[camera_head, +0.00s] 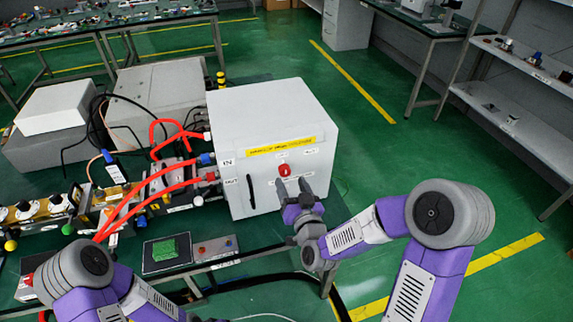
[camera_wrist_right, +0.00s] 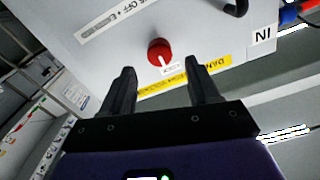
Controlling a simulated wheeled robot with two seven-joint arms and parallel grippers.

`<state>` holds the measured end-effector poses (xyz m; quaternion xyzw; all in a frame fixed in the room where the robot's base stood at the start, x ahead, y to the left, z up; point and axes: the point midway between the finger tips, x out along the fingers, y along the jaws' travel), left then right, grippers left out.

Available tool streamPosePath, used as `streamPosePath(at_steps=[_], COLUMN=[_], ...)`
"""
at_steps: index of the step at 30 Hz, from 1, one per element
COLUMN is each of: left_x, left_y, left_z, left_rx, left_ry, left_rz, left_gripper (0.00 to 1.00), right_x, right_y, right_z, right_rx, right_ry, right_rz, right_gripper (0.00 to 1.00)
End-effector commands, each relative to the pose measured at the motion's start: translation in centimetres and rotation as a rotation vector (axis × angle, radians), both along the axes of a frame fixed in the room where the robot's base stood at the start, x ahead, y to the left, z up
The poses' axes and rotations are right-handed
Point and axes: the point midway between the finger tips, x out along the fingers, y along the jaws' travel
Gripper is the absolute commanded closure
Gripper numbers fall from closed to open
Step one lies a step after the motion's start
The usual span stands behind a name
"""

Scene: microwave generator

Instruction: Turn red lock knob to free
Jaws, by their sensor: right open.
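The red lock knob (camera_head: 284,170) is on the front face of the white generator box (camera_head: 235,130), below a yellow warning strip. In the right wrist view the red knob (camera_wrist_right: 159,52) shows a white pointer line, with a small white label beside it. My right gripper (camera_head: 292,186) is open in front of the box face, with its fingers pointing at the knob. In the right wrist view its two fingers (camera_wrist_right: 162,75) stand apart with nothing between them, and the knob lies beyond the tips. My left arm (camera_head: 80,275) shows at the lower left; its gripper is not visible.
A black handle (camera_head: 250,191) is on the box face left of the knob. Red hoses (camera_head: 150,190) and fittings crowd the box's left side. A green block (camera_head: 166,249) sits on a dark pad at the table's front. Green floor (camera_head: 375,150) is clear right of the box.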

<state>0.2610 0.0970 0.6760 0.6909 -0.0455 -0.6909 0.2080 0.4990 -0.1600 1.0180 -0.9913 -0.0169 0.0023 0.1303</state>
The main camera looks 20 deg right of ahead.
Motion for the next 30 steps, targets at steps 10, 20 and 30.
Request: streamPosePath(at_steps=[10, 20, 30], left_x=[0.0, 0.0, 0.0], left_y=[0.0, 0.0, 0.0], left_z=[0.4, 0.4, 0.5], left_rx=[0.0, 0.0, 0.0], left_ry=[0.0, 0.0, 0.0], left_rz=[0.0, 0.0, 0.0], left_gripper=[0.57, 0.57, 0.57], right_x=[4.4, 5.0, 5.0], right_y=[0.2, 0.2, 0.2], right_z=[-0.1, 0.0, 0.0], right_rx=[0.002, 0.002, 0.001], right_ry=[0.0, 0.0, -0.001], right_rz=[0.0, 0.0, 0.0], right_gripper=[0.4, 0.4, 0.81])
